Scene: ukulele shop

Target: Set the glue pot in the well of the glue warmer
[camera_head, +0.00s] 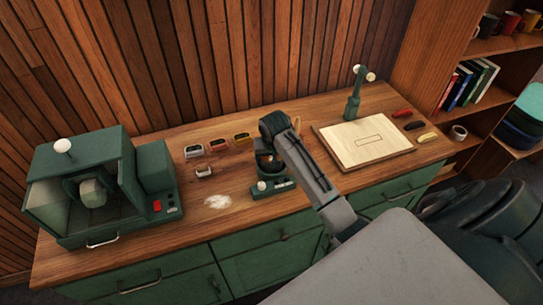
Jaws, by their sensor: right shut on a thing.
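The glue warmer (282,184), a small green unit with a white knob, stands near the front edge in the middle of the workbench. My right gripper (268,150) reaches over it from the right and is shut on the glue pot (265,160). The pot is mostly hidden by the gripper and forearm. It is right above or inside the top of the warmer; I cannot tell which, as the well is hidden. My left gripper is not in view.
On the wooden workbench (150,236), a large green machine (90,180) stands left.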

